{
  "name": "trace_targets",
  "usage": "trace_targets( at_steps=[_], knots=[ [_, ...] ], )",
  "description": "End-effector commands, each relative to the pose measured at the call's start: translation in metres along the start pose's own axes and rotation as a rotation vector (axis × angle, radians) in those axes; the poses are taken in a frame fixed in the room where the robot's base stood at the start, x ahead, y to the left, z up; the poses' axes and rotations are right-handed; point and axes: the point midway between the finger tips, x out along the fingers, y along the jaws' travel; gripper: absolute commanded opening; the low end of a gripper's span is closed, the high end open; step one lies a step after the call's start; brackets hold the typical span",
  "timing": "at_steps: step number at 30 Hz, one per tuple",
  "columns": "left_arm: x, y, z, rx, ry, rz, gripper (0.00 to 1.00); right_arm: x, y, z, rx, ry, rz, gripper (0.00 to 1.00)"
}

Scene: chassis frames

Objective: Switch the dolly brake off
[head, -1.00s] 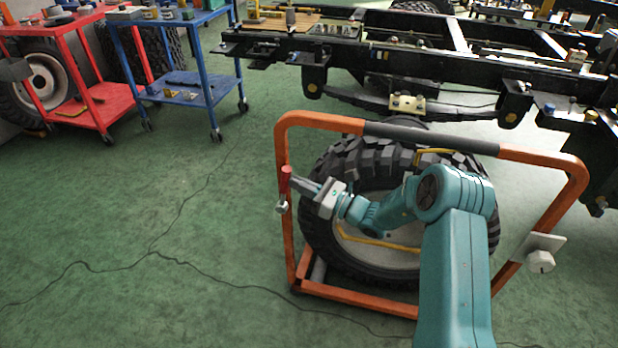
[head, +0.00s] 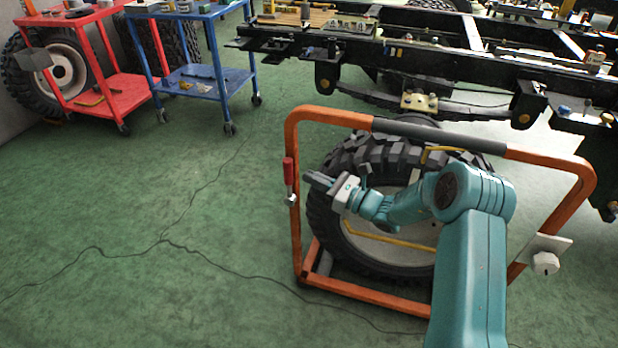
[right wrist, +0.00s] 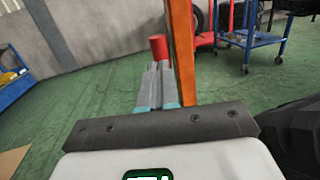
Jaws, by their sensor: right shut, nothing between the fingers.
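The dolly is an orange tubular frame (head: 298,235) standing around a large tyre (head: 335,222). Its brake lever has a red handle (head: 289,172) on the left post, standing nearly upright above a small metal pivot. My right gripper (head: 309,179) is shut and empty, just right of the red handle, with a small gap seeming to part them in the head view. In the right wrist view the red handle (right wrist: 159,47) shows just beyond the closed fingertips (right wrist: 157,68), left of the orange post (right wrist: 181,50); contact cannot be told there. My left gripper is out of view.
A black truck chassis (head: 450,70) stands behind the dolly. A red cart (head: 110,90) and a blue cart (head: 205,80) are at the back left. A plate with a knob (head: 545,262) sits on the right post. Green floor at the left is clear except for a thin dark cable or crack.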

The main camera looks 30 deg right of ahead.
Motion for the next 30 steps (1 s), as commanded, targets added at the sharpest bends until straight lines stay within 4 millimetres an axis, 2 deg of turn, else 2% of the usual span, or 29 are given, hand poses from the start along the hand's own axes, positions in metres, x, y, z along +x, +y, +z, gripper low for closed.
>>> trace_targets(
  at_steps=[2, 15, 18, 27, 30],
  knots=[
    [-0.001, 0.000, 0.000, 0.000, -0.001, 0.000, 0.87, -0.006, -0.002, 0.002, 0.000, 0.000, -0.001, 0.00],
    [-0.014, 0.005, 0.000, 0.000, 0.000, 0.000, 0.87, -0.083, -0.004, 0.010, 0.000, 0.000, -0.001, 0.00],
    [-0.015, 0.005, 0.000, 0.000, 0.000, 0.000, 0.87, -0.092, -0.004, 0.010, 0.000, 0.000, 0.000, 0.00],
    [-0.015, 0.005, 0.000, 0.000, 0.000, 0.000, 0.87, -0.098, -0.001, 0.009, 0.001, 0.004, 0.006, 0.00],
    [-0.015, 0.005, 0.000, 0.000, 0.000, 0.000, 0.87, -0.091, 0.017, -0.006, 0.007, 0.059, 0.058, 0.00]
  ],
)
